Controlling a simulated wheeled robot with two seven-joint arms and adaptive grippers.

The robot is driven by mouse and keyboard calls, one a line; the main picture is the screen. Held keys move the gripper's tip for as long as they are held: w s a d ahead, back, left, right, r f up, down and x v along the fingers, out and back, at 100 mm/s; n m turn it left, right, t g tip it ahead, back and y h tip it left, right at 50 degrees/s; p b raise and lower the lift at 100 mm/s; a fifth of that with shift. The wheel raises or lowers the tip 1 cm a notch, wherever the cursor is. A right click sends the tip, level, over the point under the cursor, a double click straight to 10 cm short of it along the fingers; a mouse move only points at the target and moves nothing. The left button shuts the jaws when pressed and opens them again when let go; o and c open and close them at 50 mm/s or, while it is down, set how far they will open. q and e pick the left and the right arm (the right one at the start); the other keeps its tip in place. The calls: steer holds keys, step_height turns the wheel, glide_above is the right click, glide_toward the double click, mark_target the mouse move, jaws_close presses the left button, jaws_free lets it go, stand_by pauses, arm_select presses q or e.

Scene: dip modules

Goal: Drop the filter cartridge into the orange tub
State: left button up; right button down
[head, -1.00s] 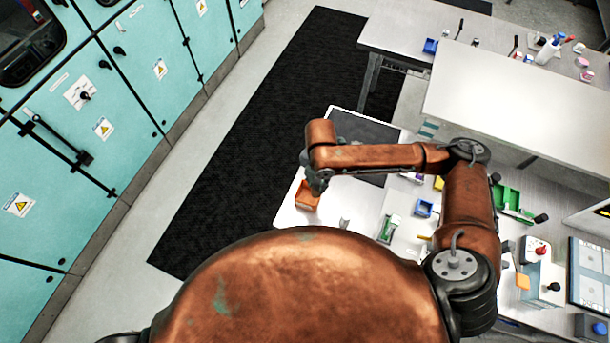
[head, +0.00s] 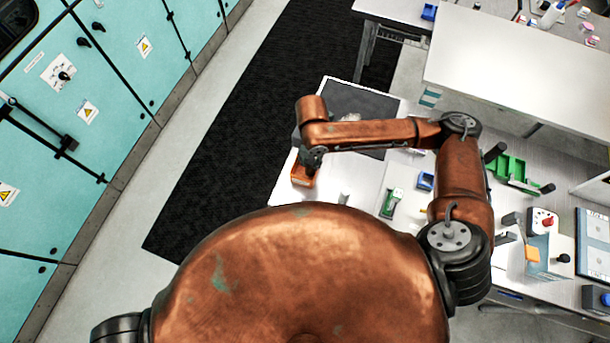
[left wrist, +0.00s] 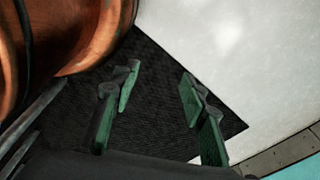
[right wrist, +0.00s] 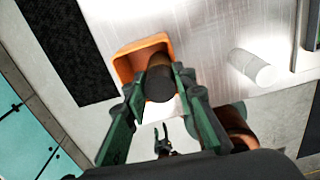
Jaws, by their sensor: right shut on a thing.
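The orange tub (head: 301,180) stands on the left part of the white bench; it also shows in the right wrist view (right wrist: 125,68). My right gripper (head: 312,160) is over the tub, pointing down. In the right wrist view my right gripper (right wrist: 160,98) is shut on the filter cartridge (right wrist: 160,84), a dark cylinder with a brownish side. The cartridge overlaps the tub's opening in that view; its height above the tub floor is hard to tell. In the head view the cartridge is hidden. My left gripper (left wrist: 157,88) is open and empty above the floor.
A pale cylinder (right wrist: 252,67) stands beside the tub. A dark mat (head: 368,105) lies behind it on the bench. A green part (head: 391,203), a blue bin (head: 426,181) and a green tray (head: 510,167) are to the right.

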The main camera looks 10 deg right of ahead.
steer(key=c, duration=1.5)
jaws_free()
step_height(320, 180, up, 12)
steer(key=shift+f, duration=0.1)
